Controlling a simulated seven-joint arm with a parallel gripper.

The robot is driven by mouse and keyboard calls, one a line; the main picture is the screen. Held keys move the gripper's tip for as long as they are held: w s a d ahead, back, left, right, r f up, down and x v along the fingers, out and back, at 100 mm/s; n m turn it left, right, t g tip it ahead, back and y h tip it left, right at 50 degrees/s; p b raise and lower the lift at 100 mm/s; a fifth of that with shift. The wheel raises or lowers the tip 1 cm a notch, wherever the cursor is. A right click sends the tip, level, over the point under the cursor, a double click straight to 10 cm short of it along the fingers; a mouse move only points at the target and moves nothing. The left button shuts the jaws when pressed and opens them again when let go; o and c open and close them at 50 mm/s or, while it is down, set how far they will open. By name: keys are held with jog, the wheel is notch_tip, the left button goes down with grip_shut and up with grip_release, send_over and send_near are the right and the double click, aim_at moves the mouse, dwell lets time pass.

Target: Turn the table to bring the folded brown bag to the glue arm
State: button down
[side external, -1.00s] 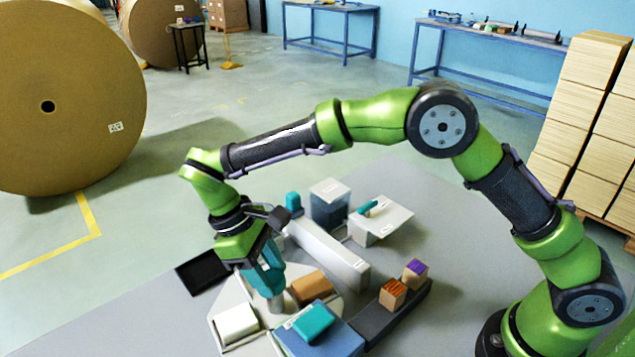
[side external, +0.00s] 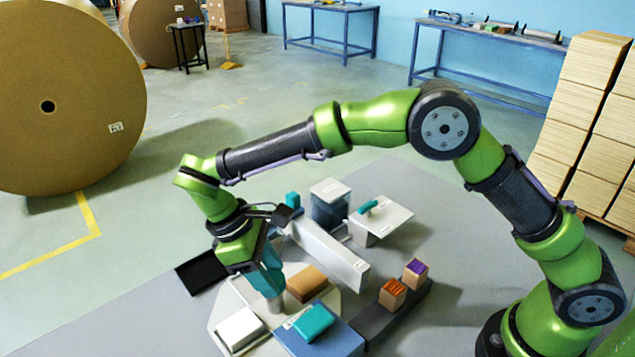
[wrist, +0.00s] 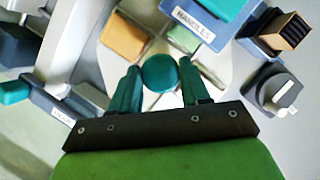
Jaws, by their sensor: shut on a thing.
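The turntable (side external: 237,300) is a pale, flat-sided plate on the grey floor mat; part of it also shows in the wrist view (wrist: 160,100). The folded brown bag (side external: 307,283) lies on it, just right of my gripper; it is the tan block in the wrist view (wrist: 123,38). My gripper (side external: 270,283) points down over the turntable, its teal fingers (wrist: 160,92) shut on a round teal knob (wrist: 160,72). A long white beam (side external: 325,252), which may be the glue arm, stands behind the bag. The knob's lower part is hard to see.
A white block (side external: 239,328) lies on the turntable's front left. A blue box (side external: 330,340) labelled HANDLES with a teal piece on top stands in front. A dark rack (side external: 402,310) with two small blocks is at right. A black tray (side external: 205,270) lies at left.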

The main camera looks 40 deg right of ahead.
jog(key=shift+w+r, duration=0.1)
jog(key=c, duration=0.5)
grip_release()
jog(key=shift+c, duration=0.2)
jog(key=v, duration=1.2)
